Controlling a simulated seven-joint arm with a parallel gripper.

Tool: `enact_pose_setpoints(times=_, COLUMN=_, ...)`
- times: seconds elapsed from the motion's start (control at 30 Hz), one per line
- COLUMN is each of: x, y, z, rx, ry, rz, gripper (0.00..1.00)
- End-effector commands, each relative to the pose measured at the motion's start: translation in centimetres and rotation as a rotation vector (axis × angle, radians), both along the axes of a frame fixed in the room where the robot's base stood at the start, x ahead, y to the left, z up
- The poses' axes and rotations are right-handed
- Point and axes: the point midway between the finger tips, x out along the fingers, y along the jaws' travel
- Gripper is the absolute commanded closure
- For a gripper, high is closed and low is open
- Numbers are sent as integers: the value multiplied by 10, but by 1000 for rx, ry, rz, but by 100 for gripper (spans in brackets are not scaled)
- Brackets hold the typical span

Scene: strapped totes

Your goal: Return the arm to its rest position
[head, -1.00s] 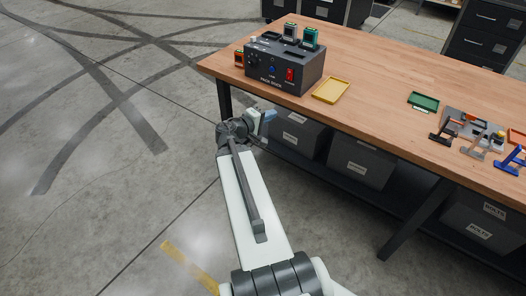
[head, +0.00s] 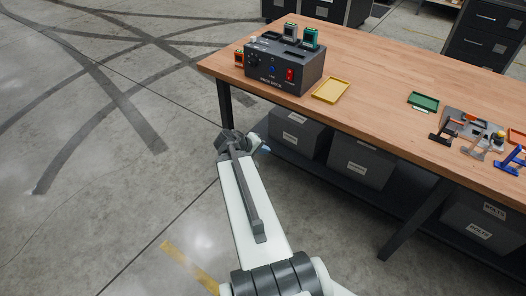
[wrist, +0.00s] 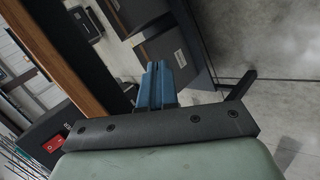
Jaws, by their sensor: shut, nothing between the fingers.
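My arm extends forward from the bottom of the head view, out over the floor in front of the workbench (head: 400,100). My gripper (wrist: 160,70) shows in the wrist view as two blue fingers close together, shut with nothing between them. In the head view the gripper (head: 264,149) is mostly hidden behind my wrist, below the bench's front edge and apart from it. The wrist view looks at the bench edge (wrist: 75,50) and the grey totes (wrist: 170,52) under it.
Grey totes (head: 362,160) sit on the low shelf. The floor (head: 110,200) to the left is clear.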

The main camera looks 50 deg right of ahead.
Motion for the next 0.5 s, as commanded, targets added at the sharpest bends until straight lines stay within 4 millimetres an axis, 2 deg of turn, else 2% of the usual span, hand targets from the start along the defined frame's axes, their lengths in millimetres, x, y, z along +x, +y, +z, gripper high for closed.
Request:
enact_pose_setpoints(times=0.37, x=-1, y=4, z=-6, rx=23, ry=1, rz=-3, gripper=100)
enact_pose_setpoints(times=0.5, x=0, y=12, z=-14, rx=77, ry=-21, rz=-20, gripper=100)
